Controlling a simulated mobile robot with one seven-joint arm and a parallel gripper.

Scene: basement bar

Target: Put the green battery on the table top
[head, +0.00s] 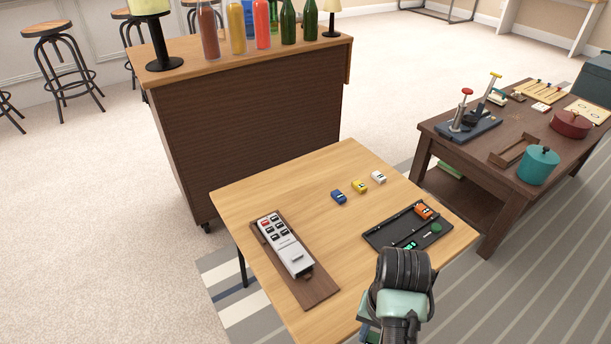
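The green battery (409,245) appears as a small bright green and black block at the near edge of the black tray (380,239), just beyond my arm. The tray lies on the right part of the light wooden table top (310,195). An orange battery (424,211) sits at the tray's far right end, and a dark green round piece (436,228) lies near its right edge. My arm rises from the bottom right and covers the table's near corner. My gripper's fingers do not show.
Blue (338,196), yellow (359,187) and white (379,177) blocks stand in a row. A grey remote (285,245) lies on a brown board (316,289) at left. The table's middle is clear. A dark low table (465,148) stands at right, a bar counter (250,130) behind.

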